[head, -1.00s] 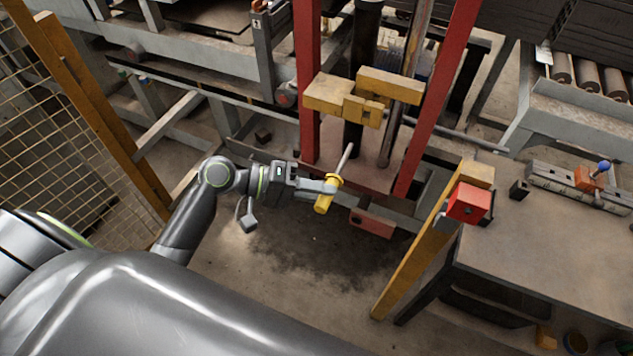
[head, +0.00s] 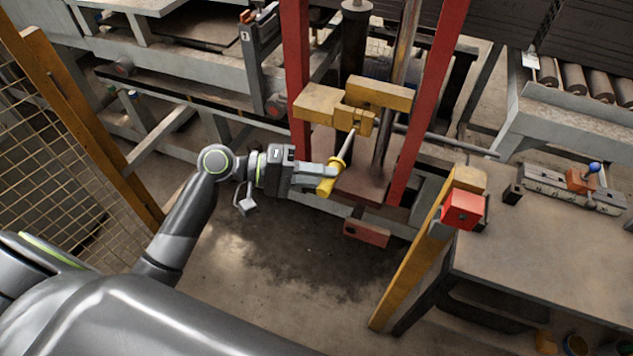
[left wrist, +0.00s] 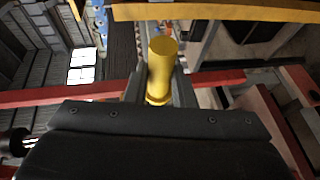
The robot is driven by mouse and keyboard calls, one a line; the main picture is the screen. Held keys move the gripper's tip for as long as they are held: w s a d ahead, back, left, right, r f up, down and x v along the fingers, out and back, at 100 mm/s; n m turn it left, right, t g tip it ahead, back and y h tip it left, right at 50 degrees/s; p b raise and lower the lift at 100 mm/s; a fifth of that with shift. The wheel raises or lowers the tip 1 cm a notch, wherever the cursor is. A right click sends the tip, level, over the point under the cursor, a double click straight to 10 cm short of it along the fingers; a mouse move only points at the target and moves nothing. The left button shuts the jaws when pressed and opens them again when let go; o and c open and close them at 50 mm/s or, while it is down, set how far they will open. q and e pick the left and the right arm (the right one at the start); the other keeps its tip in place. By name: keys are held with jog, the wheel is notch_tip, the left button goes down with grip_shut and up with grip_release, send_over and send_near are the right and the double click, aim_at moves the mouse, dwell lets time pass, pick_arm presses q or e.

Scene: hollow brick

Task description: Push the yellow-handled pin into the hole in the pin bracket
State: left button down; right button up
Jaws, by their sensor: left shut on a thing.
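The pin has a yellow handle (head: 327,185) and a grey metal shaft (head: 347,146) that points up and slightly right. My left gripper (head: 330,172) is shut on the handle. In the left wrist view the yellow handle (left wrist: 161,65) stands between the two fingers. The yellow pin bracket (head: 361,120) is on the yellow crosspiece between the red posts. The shaft's tip is just below the bracket in the head view; I cannot tell whether it touches it or is in line with the hole. The hole itself is not clearly seen. My right gripper is not in view.
Two red posts (head: 297,70) flank the bracket, with a rusty plate (head: 362,188) below it. A yellow post (head: 420,260) with a red box (head: 463,208) stands at the right, beside a workbench (head: 540,260). A mesh fence (head: 60,130) is at the left.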

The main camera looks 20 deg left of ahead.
pick_arm(q)
jog(key=shift+w+r, duration=0.1)
jog(key=shift+r, duration=0.05)
jog(key=shift+w, duration=0.3)
jog(key=shift+s, duration=0.1)
jog(key=shift+w, duration=0.25)
dwell(0.9)
jog(key=shift+w+d+b, duration=0.1)
jog(key=shift+w+b, duration=1.1)
jog(key=shift+w, duration=1.65)
jog(key=shift+w+b, duration=1.3)
jog(key=shift+w, duration=1.4)
dwell(0.6)
